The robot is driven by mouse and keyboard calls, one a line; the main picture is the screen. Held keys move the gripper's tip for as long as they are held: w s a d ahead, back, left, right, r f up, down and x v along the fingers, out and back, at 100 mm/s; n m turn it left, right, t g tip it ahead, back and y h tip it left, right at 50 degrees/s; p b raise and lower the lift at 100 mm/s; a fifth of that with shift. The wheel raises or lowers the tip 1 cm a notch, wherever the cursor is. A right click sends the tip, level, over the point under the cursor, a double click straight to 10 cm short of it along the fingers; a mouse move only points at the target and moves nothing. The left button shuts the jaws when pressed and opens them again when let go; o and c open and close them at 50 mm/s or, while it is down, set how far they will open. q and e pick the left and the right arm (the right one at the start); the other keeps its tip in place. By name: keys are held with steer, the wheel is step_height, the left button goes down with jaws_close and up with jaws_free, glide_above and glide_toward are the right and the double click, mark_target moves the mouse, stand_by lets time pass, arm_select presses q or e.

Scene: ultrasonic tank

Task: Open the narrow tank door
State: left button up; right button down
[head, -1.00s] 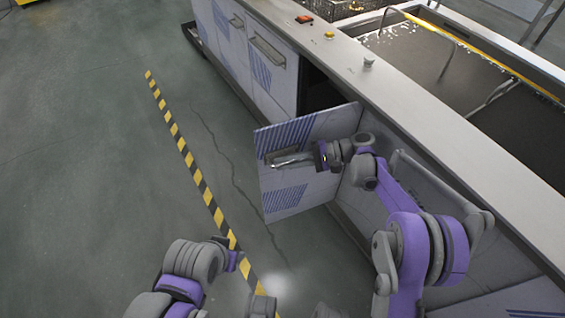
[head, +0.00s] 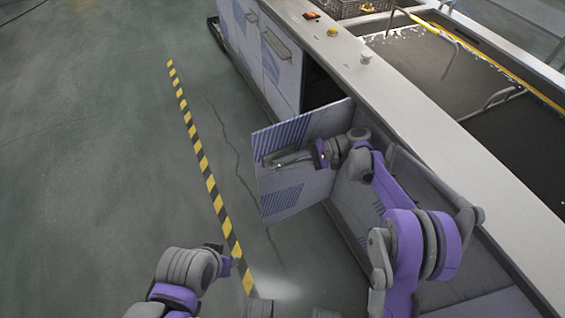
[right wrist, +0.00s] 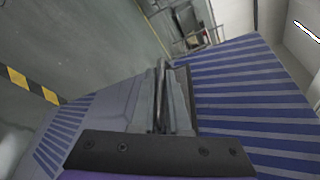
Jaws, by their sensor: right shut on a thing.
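The narrow tank door (head: 291,199) is a light panel with blue stripes. It stands swung out from the cabinet front in the head view, with a dark opening (head: 317,88) behind it. My right gripper (head: 284,160) is shut on the door's handle (head: 270,162). In the right wrist view, the fingers (right wrist: 172,100) reach along the handle between blue-striped panel areas (right wrist: 250,85). My left arm is at the lower left of the head view, clear of the door; the state of its gripper (head: 228,262) is unclear.
The cabinet's other doors (head: 262,50) are closed, left of the opening. The counter (head: 400,105) and liquid-filled tank (head: 430,65) are above. A yellow-black floor strip (head: 205,165) runs just beyond the door's free edge. The floor to the left is clear.

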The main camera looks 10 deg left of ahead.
arm_select(q)
steer(key=shift+s+d, duration=0.15)
arm_select(e)
steer(key=shift+d, duration=0.15)
steer(key=c, duration=1.2)
jaws_free()
steer(key=shift+s, duration=0.1)
